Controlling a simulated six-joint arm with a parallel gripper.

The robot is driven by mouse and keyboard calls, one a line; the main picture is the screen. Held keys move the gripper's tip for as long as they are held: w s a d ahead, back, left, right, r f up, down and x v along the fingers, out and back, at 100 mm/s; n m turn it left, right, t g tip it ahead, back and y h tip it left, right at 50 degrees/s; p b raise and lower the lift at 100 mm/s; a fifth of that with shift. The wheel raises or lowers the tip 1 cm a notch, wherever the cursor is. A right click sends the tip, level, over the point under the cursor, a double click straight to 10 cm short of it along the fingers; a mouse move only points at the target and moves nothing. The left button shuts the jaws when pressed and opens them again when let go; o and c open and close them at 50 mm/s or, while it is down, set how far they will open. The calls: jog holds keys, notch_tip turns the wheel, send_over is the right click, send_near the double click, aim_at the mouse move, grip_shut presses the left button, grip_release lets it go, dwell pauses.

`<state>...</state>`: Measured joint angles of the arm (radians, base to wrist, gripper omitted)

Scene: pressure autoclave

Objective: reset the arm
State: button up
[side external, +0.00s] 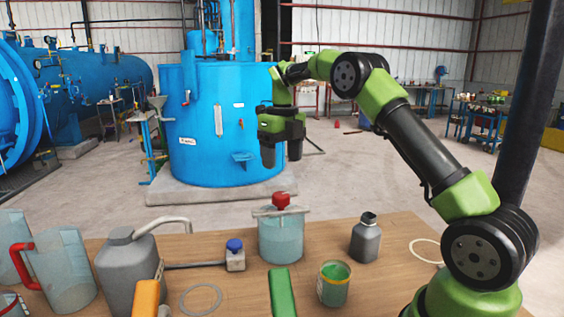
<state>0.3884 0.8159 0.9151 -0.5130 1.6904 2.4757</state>
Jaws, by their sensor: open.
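My gripper (281,158) hangs from my green and black arm near the middle of the picture. It points down, with its two dark fingers apart and nothing between them. It is well above the wooden table (225,262) and appears in front of the big blue tank. Below it on the table stands a clear vessel (281,238) with a red knob and a crossbar on top. The gripper is not touching it.
The table holds a grey jug (128,272), a clear pitcher (65,275) with a red handle, a grey bottle (366,240), a green-filled jar (333,285), a blue-capped block (235,256) and a ring (200,299). A blue tank (205,120) stands behind. Air around the gripper looks free.

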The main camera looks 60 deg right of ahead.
jog(key=s+a+r+n+t, duration=0.4)
jog(key=s+a+r+n, duration=0.7)
jog(key=n, duration=0.7)
jog(key=s+a+f+n+t+y, duration=0.2)
jog(key=s+a+n, duration=0.5)
jog(key=s+n, duration=0.5)
jog(key=f+n+t, duration=0.1)
jog(key=n, duration=0.3)
jog(key=shift+s+f, duration=0.15)
jog(key=shift+s, duration=0.1)
jog(key=shift+a, duration=0.1)
